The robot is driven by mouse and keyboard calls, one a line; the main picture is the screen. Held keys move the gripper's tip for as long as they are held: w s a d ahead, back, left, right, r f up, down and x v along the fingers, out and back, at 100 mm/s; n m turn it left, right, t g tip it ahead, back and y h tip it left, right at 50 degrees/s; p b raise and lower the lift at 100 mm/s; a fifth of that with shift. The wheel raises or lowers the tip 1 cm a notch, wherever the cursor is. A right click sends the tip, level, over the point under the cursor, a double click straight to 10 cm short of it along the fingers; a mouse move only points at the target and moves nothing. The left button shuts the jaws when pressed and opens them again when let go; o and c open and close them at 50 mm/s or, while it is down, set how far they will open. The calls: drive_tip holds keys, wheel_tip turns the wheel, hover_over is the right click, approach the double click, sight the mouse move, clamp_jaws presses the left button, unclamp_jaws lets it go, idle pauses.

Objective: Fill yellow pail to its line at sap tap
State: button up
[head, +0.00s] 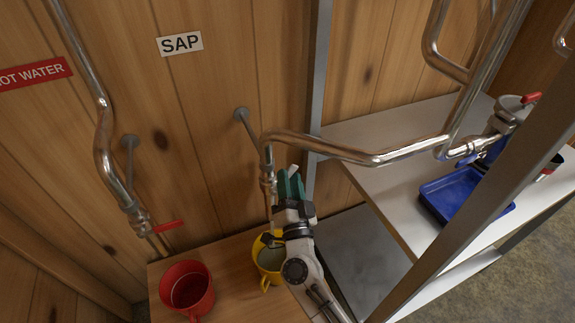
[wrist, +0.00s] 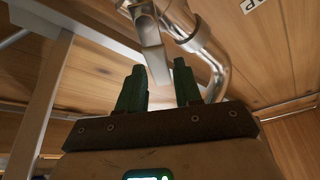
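The yellow pail (head: 262,281) stands upright on the wooden stand under the sap tap (head: 267,183), partly hidden by my arm. Pale greyish liquid shows inside it; I cannot make out its fill line. The SAP sign (head: 180,43) is on the wall above. My gripper (head: 291,182) has green fingers and is raised beside the tap's pale handle (head: 293,169). In the wrist view, my gripper's fingers (wrist: 160,85) are apart, with the lever-like handle (wrist: 154,55) extending toward the gap between them. I cannot tell whether sap is running.
A red pail (head: 187,288) stands left on the wooden stand (head: 238,290), near the hot-water tap with its red handle (head: 168,226). A metal post (head: 317,80) and pipe (head: 340,150) are right of my gripper. A blue tray (head: 452,195) lies on the white shelf.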

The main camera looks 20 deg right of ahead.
drive_tip(key=shift+x, duration=2.1)
clamp_jaws()
